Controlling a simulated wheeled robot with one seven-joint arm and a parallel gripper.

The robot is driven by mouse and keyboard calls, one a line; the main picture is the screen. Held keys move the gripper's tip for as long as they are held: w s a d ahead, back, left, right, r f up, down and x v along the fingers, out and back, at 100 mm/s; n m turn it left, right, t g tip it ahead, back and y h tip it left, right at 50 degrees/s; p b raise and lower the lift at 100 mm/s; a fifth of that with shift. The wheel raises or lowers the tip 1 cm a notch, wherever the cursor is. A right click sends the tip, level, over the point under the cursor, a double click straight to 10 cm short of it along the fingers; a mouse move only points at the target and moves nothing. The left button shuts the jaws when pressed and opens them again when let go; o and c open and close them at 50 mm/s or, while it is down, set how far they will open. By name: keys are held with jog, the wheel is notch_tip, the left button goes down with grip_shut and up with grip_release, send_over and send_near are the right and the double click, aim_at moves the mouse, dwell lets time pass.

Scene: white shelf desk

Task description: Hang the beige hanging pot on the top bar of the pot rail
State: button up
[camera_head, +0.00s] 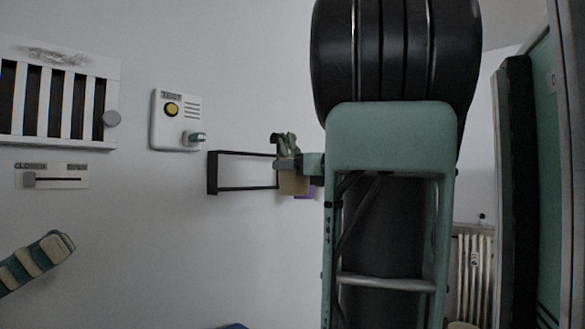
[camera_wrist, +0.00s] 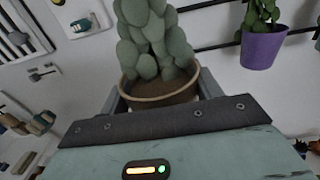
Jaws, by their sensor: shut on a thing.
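The beige hanging pot (camera_wrist: 155,97), holding a grey-green cactus, is between the fingers of my gripper (camera_wrist: 161,90) in the wrist view. The gripper is shut on it. The dark pot rail (camera_head: 212,173) is on the white wall, with a top bar (camera_head: 243,153) and a lower bar. The rail's right end is hidden behind my arm. I cannot tell whether the pot touches the rail.
A purple pot (camera_wrist: 263,48) with a green plant is at the rail, to the right of the beige pot. A white panel with a yellow button (camera_head: 172,109), a slatted vent (camera_head: 117,75) and a slider (camera_head: 75,180) are on the wall to the left.

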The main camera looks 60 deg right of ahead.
aim_at(306, 177)
jog(key=f+x, duration=0.2)
jog(key=x, duration=1.3)
jog(key=shift+w+f+b, duration=0.35)
jog(key=shift+w+b, duration=0.05)
dwell(0.8)
jog(key=o, duration=1.3)
jog(key=shift+w, duration=0.1)
jog(key=shift+o, duration=0.2)
jog(key=shift+f, duration=0.1)
jog(key=b+v, duration=0.6)
jog(key=v, duration=1.1)
jog(key=shift+s, duration=0.3)
